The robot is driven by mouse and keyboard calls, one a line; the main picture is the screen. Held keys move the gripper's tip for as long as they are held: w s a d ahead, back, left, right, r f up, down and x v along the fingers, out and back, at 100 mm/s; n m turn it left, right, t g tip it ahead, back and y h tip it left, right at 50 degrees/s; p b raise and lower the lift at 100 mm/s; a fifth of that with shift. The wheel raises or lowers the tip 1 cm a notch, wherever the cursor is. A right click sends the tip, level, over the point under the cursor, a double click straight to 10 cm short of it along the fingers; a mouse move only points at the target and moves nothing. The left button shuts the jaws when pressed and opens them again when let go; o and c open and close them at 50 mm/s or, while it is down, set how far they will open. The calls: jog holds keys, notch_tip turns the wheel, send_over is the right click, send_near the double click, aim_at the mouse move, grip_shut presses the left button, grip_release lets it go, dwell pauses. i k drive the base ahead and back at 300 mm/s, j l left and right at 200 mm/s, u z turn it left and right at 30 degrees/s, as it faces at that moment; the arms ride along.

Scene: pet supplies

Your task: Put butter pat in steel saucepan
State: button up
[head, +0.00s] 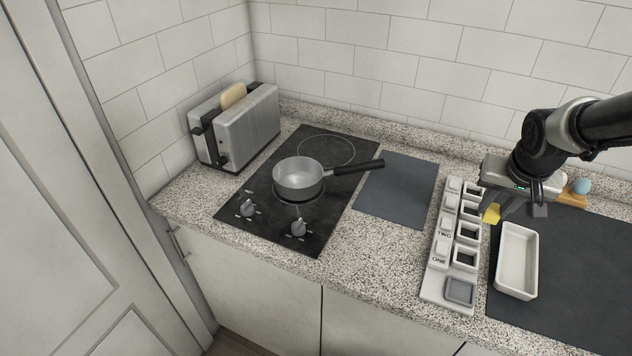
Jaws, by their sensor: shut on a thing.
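The steel saucepan (297,181) stands upright on the black cooktop at the left centre, its black handle pointing right. Its inside looks empty. My gripper (497,211) is at the right, above the counter near the white block with square slots. It is shut on the yellow butter pat (490,214), which sticks out at the left of the fingers. The gripper hides part of the pat. The gripper and pat are well to the right of the saucepan, apart from it.
A toaster (240,128) with bread stands behind left of the cooktop (262,213). A dark mat (398,190) lies between saucepan and slotted block (433,277). A white dish (503,280) sits below my gripper on another dark mat. A blue egg (580,186) is at the right.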

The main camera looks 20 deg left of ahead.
aim_at(299, 184)
jog(key=j+u, duration=0.3)
jog(key=j, duration=1.6)
jog(key=i, duration=0.05)
